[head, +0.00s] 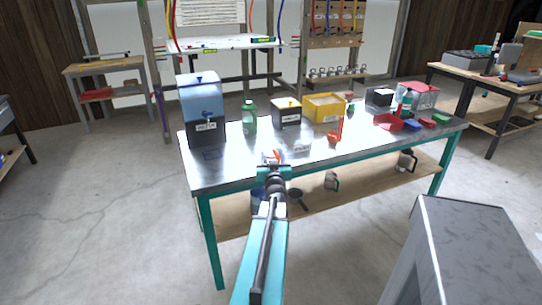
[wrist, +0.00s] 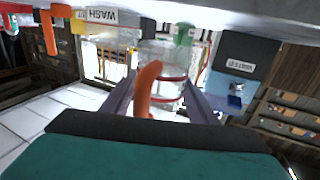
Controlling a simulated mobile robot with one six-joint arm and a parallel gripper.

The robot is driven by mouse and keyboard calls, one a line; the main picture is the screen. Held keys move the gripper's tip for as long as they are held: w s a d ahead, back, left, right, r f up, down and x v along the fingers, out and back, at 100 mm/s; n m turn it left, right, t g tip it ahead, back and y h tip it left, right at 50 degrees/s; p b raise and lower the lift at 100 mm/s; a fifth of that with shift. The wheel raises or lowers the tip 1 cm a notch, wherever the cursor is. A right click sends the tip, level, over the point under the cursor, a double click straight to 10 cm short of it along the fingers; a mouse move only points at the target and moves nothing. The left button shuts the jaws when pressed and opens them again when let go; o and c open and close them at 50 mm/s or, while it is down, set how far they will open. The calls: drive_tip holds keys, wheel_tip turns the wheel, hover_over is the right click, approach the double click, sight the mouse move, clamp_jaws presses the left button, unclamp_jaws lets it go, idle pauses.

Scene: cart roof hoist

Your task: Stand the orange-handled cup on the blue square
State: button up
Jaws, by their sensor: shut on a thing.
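The orange-handled cup (wrist: 172,92) is clear with red bands and sits between the jaws of my gripper (wrist: 155,98) in the wrist view. Its curved orange handle (wrist: 148,88) faces the camera. In the head view my gripper (head: 273,168) is at the table's front edge, and a bit of orange (head: 274,154) shows at its tip; the rest of the cup is hard to make out there. The blue square (head: 212,155) is a thin outline on the table's left end, in front of the water dispenser (head: 203,110) and left of my gripper. It looks empty.
The metal table (head: 350,150) also holds a green bottle (head: 249,118), a labelled dark box (head: 287,115), a yellow bin (head: 325,107), a white WASH sign (head: 302,147), an upright orange object (head: 339,130) and a red tray (head: 388,122). The wrist view appears upside down.

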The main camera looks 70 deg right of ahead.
idle(0.4)
drive_tip(key=w+a+r+n+t+y, duration=0.1)
drive_tip(key=w+a+n+t+y, duration=0.2)
drive_tip(key=w+a, duration=0.65)
drive_tip(key=w+a+r+n+t+y, duration=0.1)
drive_tip(key=w+a+n+t+y, duration=0.4)
drive_tip(key=w, duration=0.8)
drive_tip(key=w+a+r+n+t+y, duration=0.1)
drive_tip(key=w+a+t+y, duration=0.1)
drive_tip(key=w+a, duration=0.8)
drive_tip(key=w+a+f+n+y, duration=0.1)
drive_tip(key=w+a+n+y, duration=0.3)
drive_tip(key=a, duration=0.7)
drive_tip(key=w+a+f+n+y, duration=0.15)
drive_tip(key=w+a+y, duration=0.35)
drive_tip(key=a, duration=0.6)
drive_tip(key=w+a+n+y, duration=0.4)
drive_tip(key=w+a+y, duration=0.1)
drive_tip(key=a, duration=0.6)
drive_tip(key=s+a+f+n+g+y, duration=0.1)
drive_tip(key=a+n+g+y, duration=0.2)
drive_tip(key=a, duration=0.8)
drive_tip(key=s+a+f+n+g+y, duration=0.2)
drive_tip(key=a+n+g+y, duration=0.1)
drive_tip(key=a, duration=0.8)
drive_tip(key=shift+s+a+y, duration=0.15)
drive_tip(key=shift+s+y, duration=0.15)
drive_tip(key=shift+y, duration=0.5)
drive_tip(key=shift+s, duration=0.1)
